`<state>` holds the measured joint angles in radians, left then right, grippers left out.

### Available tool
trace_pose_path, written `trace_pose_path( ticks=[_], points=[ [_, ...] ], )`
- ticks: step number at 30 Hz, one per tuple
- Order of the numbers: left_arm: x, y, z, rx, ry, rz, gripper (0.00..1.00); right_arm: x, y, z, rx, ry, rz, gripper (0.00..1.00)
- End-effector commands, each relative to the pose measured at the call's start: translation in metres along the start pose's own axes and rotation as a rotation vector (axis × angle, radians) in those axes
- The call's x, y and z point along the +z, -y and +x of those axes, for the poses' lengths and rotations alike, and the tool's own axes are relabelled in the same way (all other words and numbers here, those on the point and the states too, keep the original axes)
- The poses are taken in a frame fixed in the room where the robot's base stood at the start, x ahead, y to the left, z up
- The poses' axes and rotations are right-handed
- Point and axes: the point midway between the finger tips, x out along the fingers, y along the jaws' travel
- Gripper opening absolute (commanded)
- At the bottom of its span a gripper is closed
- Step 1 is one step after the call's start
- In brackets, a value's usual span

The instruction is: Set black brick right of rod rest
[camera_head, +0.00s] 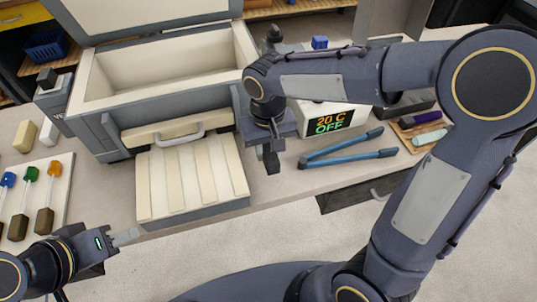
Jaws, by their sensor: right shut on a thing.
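My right gripper (270,145) points down over the bench, just right of the furnace front. It is shut on a dark block, which looks like the black brick (272,162); the gripper hides much of it. A brown rest with a dark and a pale green rod, perhaps the rod rest (403,122), lies at the right of the bench, partly behind my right arm. My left gripper (125,237) is low at the left, in front of the bench edge and empty; its finger gap is unclear.
The open furnace (150,110) has a pale ribbed slab (195,175) before it. Blue tongs (345,152) lie in front of the "20 C OFF" display box (330,122). Several colour-tipped tools lie on a white board (62,190) at left. Bare bench shows around the tongs.

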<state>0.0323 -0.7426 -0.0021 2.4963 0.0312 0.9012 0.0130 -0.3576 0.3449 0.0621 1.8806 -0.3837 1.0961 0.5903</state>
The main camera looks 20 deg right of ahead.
Motion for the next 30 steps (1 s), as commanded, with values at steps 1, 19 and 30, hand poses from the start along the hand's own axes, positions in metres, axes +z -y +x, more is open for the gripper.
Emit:
trace_pose_path(
  ticks=[1,19,30],
  points=[
    [0.0,0.0,0.0,0.0,0.0,0.0,0.36,-0.002,-0.001,0.002,0.0,0.0,0.0,0.01],
    [0.001,0.001,0.002,0.0,0.0,0.0,0.36,-0.009,-0.004,0.042,0.0,-0.001,0.001,0.01],
    [0.002,0.002,0.004,0.0,0.0,0.0,0.36,-0.009,-0.004,0.045,0.0,0.0,0.001,0.49]
  ],
)
